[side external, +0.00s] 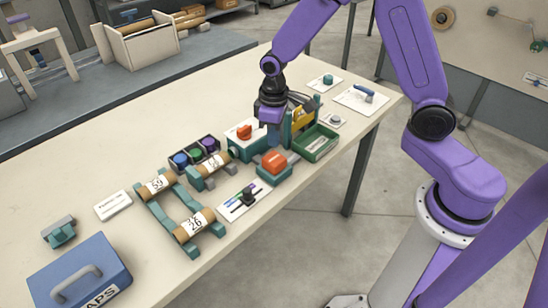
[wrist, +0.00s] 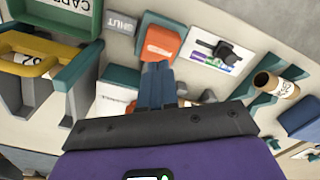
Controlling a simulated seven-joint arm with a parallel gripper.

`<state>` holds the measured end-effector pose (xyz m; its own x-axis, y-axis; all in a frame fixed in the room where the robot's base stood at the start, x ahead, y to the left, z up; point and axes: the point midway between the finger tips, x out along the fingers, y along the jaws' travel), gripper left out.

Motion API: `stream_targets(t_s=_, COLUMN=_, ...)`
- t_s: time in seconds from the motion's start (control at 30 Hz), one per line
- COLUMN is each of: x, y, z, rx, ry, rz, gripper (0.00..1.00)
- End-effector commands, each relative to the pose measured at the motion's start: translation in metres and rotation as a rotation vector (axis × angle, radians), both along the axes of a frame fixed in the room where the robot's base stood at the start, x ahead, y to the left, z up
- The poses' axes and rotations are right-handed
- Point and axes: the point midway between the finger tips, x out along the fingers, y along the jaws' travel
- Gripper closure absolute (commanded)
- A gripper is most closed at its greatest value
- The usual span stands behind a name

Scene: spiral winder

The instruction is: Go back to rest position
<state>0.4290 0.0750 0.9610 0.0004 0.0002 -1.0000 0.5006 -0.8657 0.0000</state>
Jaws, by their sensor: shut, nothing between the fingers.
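My gripper (side external: 274,135) is shut and empty. In the side external view it points down over the middle of the workbench, just behind an orange-topped teal block (side external: 274,167) and in front of a teal machine with an orange knob (side external: 244,131). In the wrist view the closed blue fingertips (wrist: 157,68) lie close to the orange block (wrist: 161,44); I cannot tell whether they touch it. The spiral winder's exact parts are hard to tell apart here. The machine behind the fingers is partly hidden by my gripper.
A teal rack holds cardboard rolls (side external: 195,223). A cup tray (side external: 195,153), slider panel (side external: 242,201), green tray (side external: 315,143) and yellow-handled holder (side external: 302,117) crowd the middle. A blue toolbox (side external: 80,277) stands at the front left. The bench's back left is clear.

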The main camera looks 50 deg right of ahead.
Motion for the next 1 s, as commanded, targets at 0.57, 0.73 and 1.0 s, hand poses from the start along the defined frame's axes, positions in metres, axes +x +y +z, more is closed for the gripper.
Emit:
stream_targets(t_s=0.57, x=-0.003, y=0.001, z=0.012, rx=0.000, ry=-0.001, rz=0.006, gripper=1.00)
stream_targets(t_s=0.73, x=-0.025, y=0.010, z=0.028, rx=0.003, ry=-0.006, rz=0.063, gripper=1.00)
stream_targets(t_s=1.0, x=-0.098, y=0.021, z=0.066, rx=0.009, ry=-0.013, rz=0.220, gripper=1.00)
